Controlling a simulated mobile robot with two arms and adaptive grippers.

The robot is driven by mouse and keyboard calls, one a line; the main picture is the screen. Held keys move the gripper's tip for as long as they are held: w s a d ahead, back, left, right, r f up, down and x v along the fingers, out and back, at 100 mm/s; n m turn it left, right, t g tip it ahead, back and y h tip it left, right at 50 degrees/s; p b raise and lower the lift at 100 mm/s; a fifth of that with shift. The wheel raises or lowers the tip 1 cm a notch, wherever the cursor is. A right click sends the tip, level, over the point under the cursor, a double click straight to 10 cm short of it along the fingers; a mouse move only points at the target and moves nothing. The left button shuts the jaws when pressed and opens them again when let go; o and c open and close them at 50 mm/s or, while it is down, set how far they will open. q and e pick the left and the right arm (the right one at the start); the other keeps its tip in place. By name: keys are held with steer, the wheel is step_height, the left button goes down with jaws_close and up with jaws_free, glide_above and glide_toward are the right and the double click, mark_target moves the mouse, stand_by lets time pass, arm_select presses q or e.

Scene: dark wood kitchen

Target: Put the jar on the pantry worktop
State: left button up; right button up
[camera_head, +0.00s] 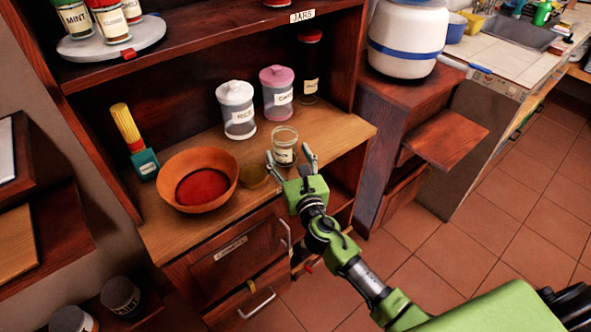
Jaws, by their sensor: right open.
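A small clear glass jar (285,147) with a label stands upright on the light wood pantry worktop (336,141), near its front edge. My right gripper (292,159) reaches in from the lower right. Its two fingers are spread apart, one on each side of the jar's lower part. I cannot tell whether either finger touches the glass. My left gripper is not in view.
On the worktop stand an orange bowl (198,180), a white-lidded canister (237,109), a pink-lidded canister (276,92), a dark bottle (309,68) and a teal-and-yellow item (134,142). A shelf (205,38) overhangs the back. The worktop's front right corner is clear.

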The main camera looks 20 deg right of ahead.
steer(key=s, duration=0.8)
steer(key=shift+s+a, duration=0.15)
steer(key=shift+s, duration=0.05)
